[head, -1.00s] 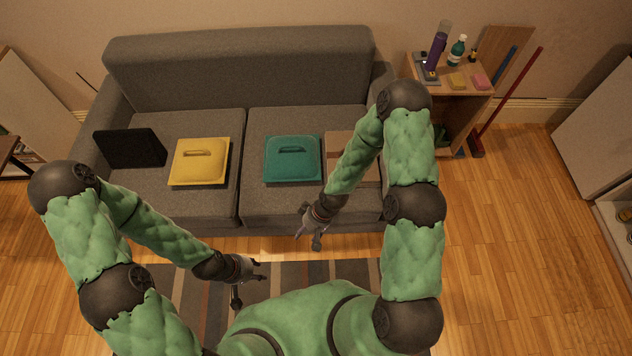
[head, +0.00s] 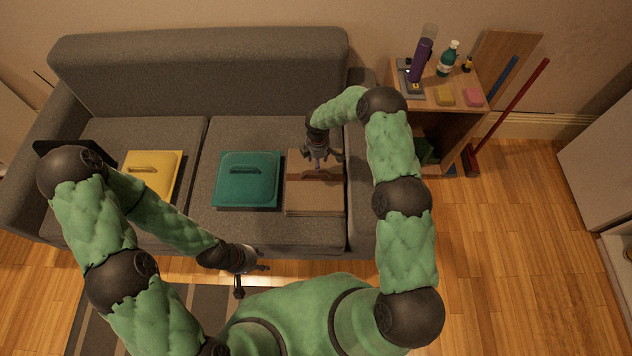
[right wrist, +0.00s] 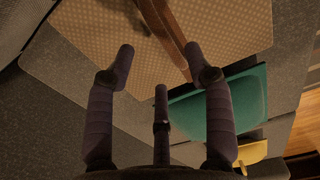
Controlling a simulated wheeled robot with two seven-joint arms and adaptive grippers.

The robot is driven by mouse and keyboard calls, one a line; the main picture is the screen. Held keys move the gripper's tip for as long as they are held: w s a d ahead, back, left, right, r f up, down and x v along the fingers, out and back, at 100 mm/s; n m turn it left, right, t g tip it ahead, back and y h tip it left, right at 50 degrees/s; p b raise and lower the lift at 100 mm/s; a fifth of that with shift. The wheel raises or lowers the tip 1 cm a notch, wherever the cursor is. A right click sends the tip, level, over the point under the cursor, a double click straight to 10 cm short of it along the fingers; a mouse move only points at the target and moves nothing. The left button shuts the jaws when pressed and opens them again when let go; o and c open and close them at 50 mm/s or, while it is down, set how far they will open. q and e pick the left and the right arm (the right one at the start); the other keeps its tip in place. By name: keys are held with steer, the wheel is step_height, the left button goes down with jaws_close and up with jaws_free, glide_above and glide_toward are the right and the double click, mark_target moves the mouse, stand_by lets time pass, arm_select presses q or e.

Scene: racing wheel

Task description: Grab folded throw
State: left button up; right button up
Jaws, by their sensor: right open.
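The folded throw (head: 312,200) is a flat tan square with a brown strap, lying on the right end of the sofa seat. In the right wrist view the throw (right wrist: 95,40) fills the upper part, with a dotted weave and the brown strap crossing it. My right gripper (head: 318,157) is over the far part of the throw, fingers pointing toward it. Its fingers (right wrist: 160,75) are spread and empty; I cannot tell whether they touch the throw. My left gripper (head: 254,279) is in front of the sofa, fingers apart and empty, away from the throw.
A teal lidded item (head: 247,190) lies just left of the throw, and a yellow one (head: 152,168) farther left. The grey sofa (head: 200,70) has a right armrest close by. A wooden side unit (head: 440,110) holding bottles and sponges stands to the right.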

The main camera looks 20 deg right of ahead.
steer(key=shift+f, duration=0.65)
steer(key=b, duration=0.2)
glide_above(316, 177)
steer(key=f, duration=0.4)
steer(key=shift+w+f, duration=0.2)
steer(key=shift+f, duration=0.1)
steer(key=shift+f+b, duration=0.3)
steer(key=shift+f, duration=0.05)
steer(key=shift+c, duration=0.3)
steer(key=shift+w+r, duration=0.1)
jaws_close()
